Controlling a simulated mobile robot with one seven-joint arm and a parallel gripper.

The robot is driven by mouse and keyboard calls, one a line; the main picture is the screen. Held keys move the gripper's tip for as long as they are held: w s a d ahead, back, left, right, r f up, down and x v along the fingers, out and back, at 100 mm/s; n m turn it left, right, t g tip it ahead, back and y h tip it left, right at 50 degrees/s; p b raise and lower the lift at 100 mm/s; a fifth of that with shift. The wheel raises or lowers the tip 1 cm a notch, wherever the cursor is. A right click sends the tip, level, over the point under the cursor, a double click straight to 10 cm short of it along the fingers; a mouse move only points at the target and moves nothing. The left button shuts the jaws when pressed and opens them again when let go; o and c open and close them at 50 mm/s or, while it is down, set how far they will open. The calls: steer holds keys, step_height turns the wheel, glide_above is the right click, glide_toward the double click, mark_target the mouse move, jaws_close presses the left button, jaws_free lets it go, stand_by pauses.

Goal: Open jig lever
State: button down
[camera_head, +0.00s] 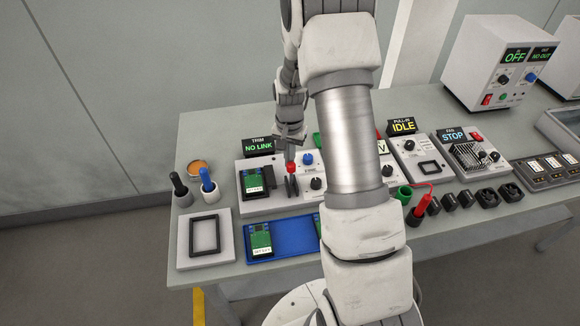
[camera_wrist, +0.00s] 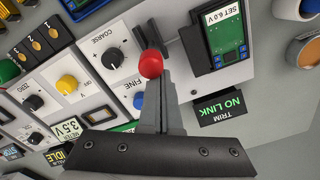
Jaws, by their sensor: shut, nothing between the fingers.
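The jig lever has a red ball knob (camera_head: 291,168) on a dark arm, beside a green circuit board (camera_head: 253,181) seated in the TRIM jig. In the wrist view the red knob (camera_wrist: 151,64) is right at my fingertips, and the board (camera_wrist: 226,45) labelled SET 6.0 V lies to its right. My gripper (camera_head: 289,143) is just above the knob in the head view. In the wrist view my gripper (camera_wrist: 158,78) is shut, with its fingers together and empty. I cannot tell whether the fingertips touch the knob. The lever's lower part is partly hidden by the knob.
The TRIM display (camera_head: 259,146) reads NO LINK. Knobs marked COARSE (camera_wrist: 112,58) and FINE (camera_wrist: 139,100) are close to the lever. A blue tray (camera_head: 283,238) with boards and a grey fixture with a black frame (camera_head: 204,236) are in front. My arm hides the bench middle.

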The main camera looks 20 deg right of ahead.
steer(key=shift+s+a+f, duration=0.15)
steer(key=shift+s+f, duration=0.05)
steer(key=shift+s, duration=0.35)
steer(key=shift+s+a+f, duration=0.15)
steer(key=shift+s+f, duration=0.05)
steer(key=shift+s, duration=0.3)
step_height(320, 180, up, 9)
steer(key=w+p, duration=0.2)
steer(key=p, duration=0.3)
steer(key=shift+d+r, duration=0.2)
steer(key=shift+d, duration=0.05)
steer(key=s+a+r+n+t, duration=0.1)
steer(key=s+a+r, duration=0.15)
steer(key=r, duration=0.25)
steer(key=s+a+r+n+t+b, duration=0.1)
steer(key=s+r, duration=0.2)
steer(key=r, duration=0.3)
steer(key=s+a+r+n, duration=0.1)
steer(key=s+a+r, duration=0.1)
steer(key=r, duration=0.3)
steer(key=s+a+r+n+t, duration=0.1)
steer(key=s+a+r+n, duration=0.1)
steer(key=s, duration=0.6)
steer(key=s+a+r+n+t+b, duration=0.1)
steer(key=s+a+r+n+t, duration=0.1)
steer(key=s, duration=0.6)
step_height(320, 180, up, 2)
steer(key=shift+s+a+r+n, duration=0.15)
steer(key=shift+n, duration=0.45)
